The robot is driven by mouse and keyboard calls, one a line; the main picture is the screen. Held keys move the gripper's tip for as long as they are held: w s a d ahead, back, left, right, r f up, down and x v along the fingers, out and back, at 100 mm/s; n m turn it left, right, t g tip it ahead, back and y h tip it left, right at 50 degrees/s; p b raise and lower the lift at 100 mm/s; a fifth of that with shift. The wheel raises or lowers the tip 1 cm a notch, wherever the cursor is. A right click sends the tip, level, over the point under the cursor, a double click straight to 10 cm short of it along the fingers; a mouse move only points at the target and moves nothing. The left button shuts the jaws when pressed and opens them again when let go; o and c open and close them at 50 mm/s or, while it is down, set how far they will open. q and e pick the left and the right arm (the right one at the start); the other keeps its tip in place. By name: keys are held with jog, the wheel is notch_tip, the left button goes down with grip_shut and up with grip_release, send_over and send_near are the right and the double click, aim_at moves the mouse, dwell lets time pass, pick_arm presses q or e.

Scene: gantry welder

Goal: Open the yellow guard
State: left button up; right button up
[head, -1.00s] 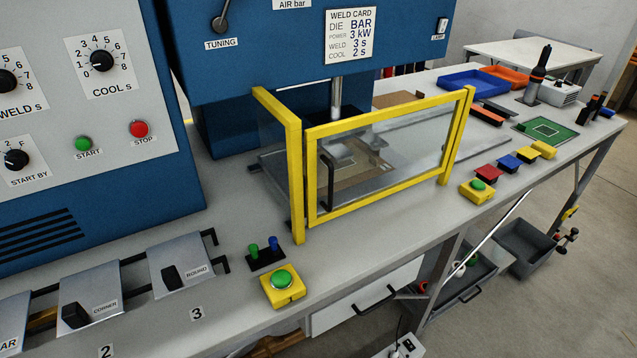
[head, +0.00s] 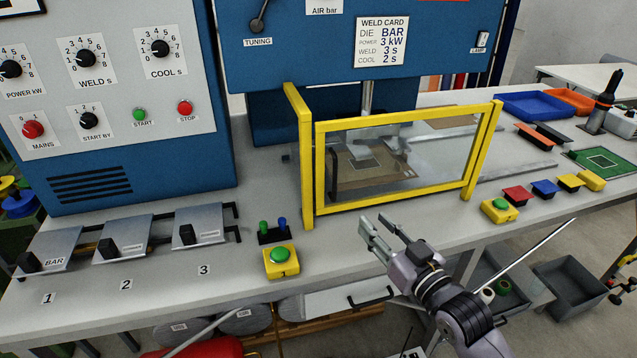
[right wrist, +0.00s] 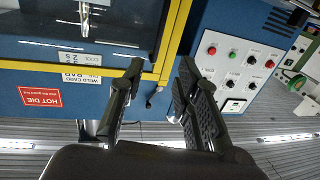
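The yellow guard (head: 399,122) is a yellow-framed clear panel across the front of the press, and it stands closed between its yellow posts. Its black handle (head: 333,175) is upright near the panel's left side. My right gripper (head: 378,232) is open and empty, in front of and below the guard's lower edge, apart from it. In the right wrist view the two fingers (right wrist: 155,95) are spread with nothing between them, and the yellow frame (right wrist: 172,40) shows just beyond them. My left gripper is not in view.
A green button on a yellow box (head: 281,262) and small green and blue knobs (head: 272,232) are left of my right gripper. Another green button box (head: 499,210) is to the right.

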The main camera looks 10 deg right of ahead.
jog(key=p, duration=0.1)
send_near(336, 182)
jog(key=p+x, duration=0.2)
jog(key=x, duration=0.7)
jog(key=shift+w+p, duration=0.2)
jog(key=shift+p, duration=0.15)
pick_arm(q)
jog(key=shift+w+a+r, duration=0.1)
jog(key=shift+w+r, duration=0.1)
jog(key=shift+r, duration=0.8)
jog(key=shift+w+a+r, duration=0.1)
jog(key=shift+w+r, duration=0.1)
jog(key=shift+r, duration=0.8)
pick_arm(e)
jog(key=shift+w+a, duration=0.2)
jog(key=shift+w, duration=0.35)
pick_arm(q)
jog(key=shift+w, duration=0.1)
pick_arm(e)
grip_shut()
